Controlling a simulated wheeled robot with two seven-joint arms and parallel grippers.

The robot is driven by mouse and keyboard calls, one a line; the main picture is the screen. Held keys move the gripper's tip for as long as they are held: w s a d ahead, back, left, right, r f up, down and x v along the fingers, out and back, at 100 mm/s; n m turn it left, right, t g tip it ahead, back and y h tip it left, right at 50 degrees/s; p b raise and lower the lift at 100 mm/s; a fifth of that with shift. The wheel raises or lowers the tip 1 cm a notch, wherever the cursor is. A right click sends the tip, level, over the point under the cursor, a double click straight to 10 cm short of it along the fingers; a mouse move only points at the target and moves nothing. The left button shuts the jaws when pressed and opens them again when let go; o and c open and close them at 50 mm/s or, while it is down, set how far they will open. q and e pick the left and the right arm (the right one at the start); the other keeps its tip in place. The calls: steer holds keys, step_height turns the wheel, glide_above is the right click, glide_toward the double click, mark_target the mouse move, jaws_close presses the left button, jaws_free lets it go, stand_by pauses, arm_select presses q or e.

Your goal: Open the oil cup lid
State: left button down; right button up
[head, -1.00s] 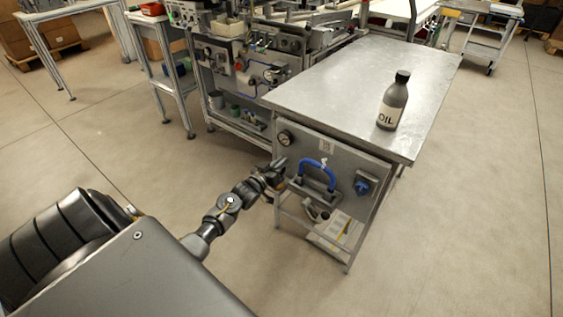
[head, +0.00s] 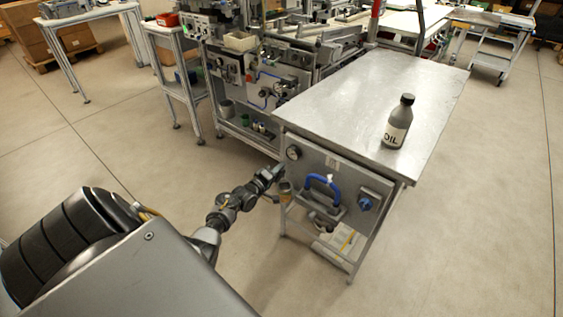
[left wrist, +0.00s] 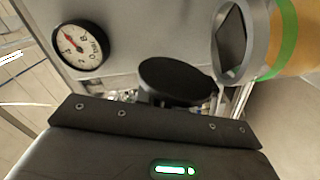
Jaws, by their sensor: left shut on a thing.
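The oil cup (head: 285,187) is a small amber cup on the front left of the metal bench, below the gauge. In the left wrist view its amber body with a green band (left wrist: 296,38) is at the upper right, behind a grey ring-shaped rim (left wrist: 233,42) around a dark opening. A round black lid (left wrist: 175,81) is just ahead of my gripper, to the left of that rim; whether it still joins the cup is unclear. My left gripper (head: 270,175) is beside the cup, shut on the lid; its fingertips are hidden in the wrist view.
A pressure gauge (head: 293,153), a blue handle (head: 322,186) and a blue knob (head: 365,203) are on the bench front. A dark oil bottle (head: 398,122) stands upright on the bench top (head: 350,100).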

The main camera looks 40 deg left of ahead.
arm_select(q)
steer(key=shift+a+f+n, duration=0.1)
steer(key=shift+a+n, duration=0.3)
steer(key=shift+n, duration=0.6)
arm_select(e)
steer(key=shift+s+d+f, duration=0.1)
steer(key=shift+s+d, duration=0.2)
steer(key=shift+s, duration=0.25)
arm_select(q)
steer(key=c, duration=1.5)
jaws_free()
arm_select(e)
steer(key=shift+s, duration=0.1)
arm_select(q)
steer(key=s+p, duration=0.2)
steer(key=s, duration=0.9)
arm_select(e)
steer(key=shift+s+a+r, duration=0.2)
steer(key=shift+s+r, duration=0.25)
steer(key=shift+r, duration=0.05)
arm_select(q)
steer(key=shift+w, duration=0.1)
arm_select(e)
steer(key=shift+s, duration=0.2)
arm_select(q)
steer(key=shift+d, duration=0.1)
